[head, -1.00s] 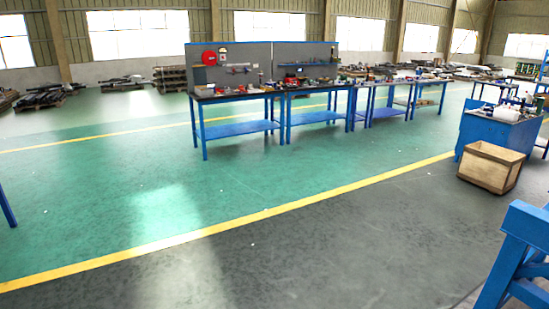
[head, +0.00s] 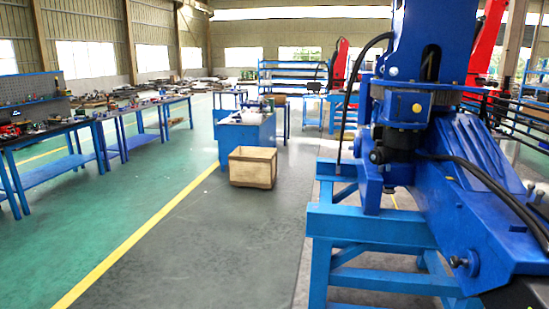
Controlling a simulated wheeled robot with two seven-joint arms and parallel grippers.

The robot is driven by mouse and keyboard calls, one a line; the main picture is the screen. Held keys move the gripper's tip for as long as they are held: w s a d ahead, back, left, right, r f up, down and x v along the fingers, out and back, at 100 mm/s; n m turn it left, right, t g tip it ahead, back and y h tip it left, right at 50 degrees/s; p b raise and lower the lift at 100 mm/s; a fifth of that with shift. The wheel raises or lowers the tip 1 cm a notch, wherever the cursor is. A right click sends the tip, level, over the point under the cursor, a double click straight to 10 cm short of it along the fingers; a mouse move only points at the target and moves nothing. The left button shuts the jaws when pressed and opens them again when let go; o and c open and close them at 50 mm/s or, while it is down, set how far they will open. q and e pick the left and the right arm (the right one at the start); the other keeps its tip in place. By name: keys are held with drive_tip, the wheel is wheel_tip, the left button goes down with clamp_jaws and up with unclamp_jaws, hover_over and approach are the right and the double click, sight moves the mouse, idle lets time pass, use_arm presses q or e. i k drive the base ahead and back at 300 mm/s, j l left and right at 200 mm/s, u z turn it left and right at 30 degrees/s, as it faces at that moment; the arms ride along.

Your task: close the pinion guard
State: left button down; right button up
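A large blue crane (head: 425,110) stands on a light blue steel stand (head: 375,225) in the right half of the head view. Black hoses run along its column and over its sloping blue housing (head: 475,210). A dark cylindrical unit (head: 393,145) sits at the foot of the column. I cannot tell which part is the pinion guard, or whether it is open or closed. Neither of my grippers shows in the view.
A wooden crate (head: 253,167) stands on the grey floor left of the stand, before a blue cabinet (head: 246,138). Workbenches (head: 50,130) line the left. Red cranes (head: 340,62) stand behind. The grey floor (head: 200,250) at the front is clear.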

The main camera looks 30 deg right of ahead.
sight(407, 106)
drive_tip(key=i+l+z, duration=0.1)
drive_tip(key=i+z, duration=0.15)
drive_tip(key=z, duration=0.15)
drive_tip(key=i+z, duration=0.2)
drive_tip(key=z, duration=0.2)
drive_tip(key=i+z, duration=0.25)
drive_tip(key=z, duration=0.15)
drive_tip(key=i+j+z, duration=0.2)
drive_tip(key=z, duration=0.2)
drive_tip(key=i+j+z, duration=0.1)
drive_tip(key=i+z, duration=0.3)
drive_tip(key=i+j+z, duration=0.2)
drive_tip(key=z, duration=0.2)
drive_tip(key=i, duration=0.15)
